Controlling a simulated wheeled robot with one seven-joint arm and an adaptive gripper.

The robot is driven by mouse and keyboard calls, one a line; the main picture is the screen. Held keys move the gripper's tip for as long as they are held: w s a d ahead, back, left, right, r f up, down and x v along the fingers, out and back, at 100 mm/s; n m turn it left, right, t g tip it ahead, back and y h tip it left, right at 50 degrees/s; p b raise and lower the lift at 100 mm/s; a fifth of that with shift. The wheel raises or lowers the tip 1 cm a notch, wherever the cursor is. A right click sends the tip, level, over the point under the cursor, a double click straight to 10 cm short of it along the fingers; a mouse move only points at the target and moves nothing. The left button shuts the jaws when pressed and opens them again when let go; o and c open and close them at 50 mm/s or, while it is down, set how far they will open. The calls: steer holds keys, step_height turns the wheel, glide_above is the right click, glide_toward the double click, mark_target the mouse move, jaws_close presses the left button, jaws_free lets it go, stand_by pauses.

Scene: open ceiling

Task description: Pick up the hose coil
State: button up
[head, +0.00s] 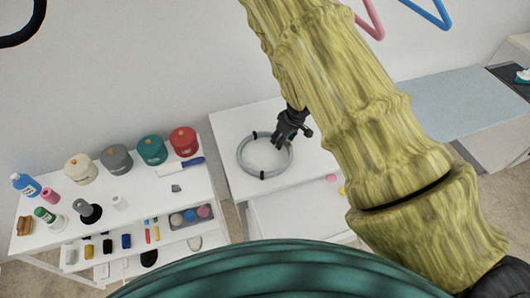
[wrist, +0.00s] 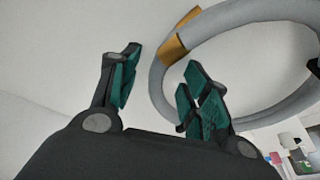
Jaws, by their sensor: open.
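The hose coil (head: 246,168) is a grey ring with dark bands, lying flat on a white table in the head view. In the wrist view the hose coil (wrist: 232,18) fills the upper right and shows a tan band. My gripper (head: 281,142) is over the coil's right-hand part in the head view. In the wrist view my gripper (wrist: 160,78) is open, with nothing held. One side of the ring appears between the fingers, and the right finger covers part of it. I cannot tell the height gap.
A pale blue-grey table top (head: 455,100) is at the right. The table around the coil (head: 228,128) is mostly clear.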

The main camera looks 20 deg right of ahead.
jaws_close()
stand_by(0.5)
